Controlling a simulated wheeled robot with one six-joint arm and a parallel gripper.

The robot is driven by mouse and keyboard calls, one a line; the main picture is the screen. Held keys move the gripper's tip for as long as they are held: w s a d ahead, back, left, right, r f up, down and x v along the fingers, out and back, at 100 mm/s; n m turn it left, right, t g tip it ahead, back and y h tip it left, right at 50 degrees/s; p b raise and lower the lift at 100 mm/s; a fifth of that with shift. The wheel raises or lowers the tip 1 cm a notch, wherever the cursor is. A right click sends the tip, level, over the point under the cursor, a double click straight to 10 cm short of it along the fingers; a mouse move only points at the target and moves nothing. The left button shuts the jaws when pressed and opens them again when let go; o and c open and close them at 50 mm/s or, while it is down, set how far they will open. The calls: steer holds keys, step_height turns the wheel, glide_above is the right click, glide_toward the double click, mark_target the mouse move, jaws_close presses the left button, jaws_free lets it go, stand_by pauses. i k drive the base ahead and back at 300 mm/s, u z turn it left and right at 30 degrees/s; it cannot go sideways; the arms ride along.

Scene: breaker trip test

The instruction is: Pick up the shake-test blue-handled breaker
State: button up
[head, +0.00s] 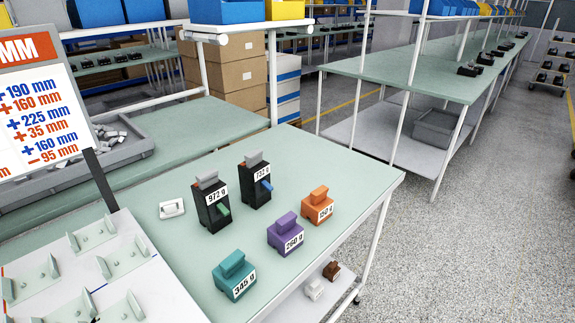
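The blue-handled breaker (253,192) stands upright on the pale green tabletop (330,235) in the head view. It is a black block with a grey top, a white weight label and a small blue lever on its front right. A similar black breaker with a green lever (211,212) stands close to its left, labelled 972 g, with a narrow gap between them. No gripper shows in the head view.
Teal (233,275), purple (286,235) and orange (317,206) labelled blocks stand nearer the front and right. A small white piece (172,208) lies left. A white fixture board (150,280) and a sign (40,100) occupy the left. Grey floor (470,240) is open at right.

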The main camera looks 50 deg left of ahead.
mark_target(254, 174)
steer(key=i, duration=0.7)
steer(key=u, duration=2.65)
steer(key=i, duration=0.5)
steer(key=u, duration=0.05)
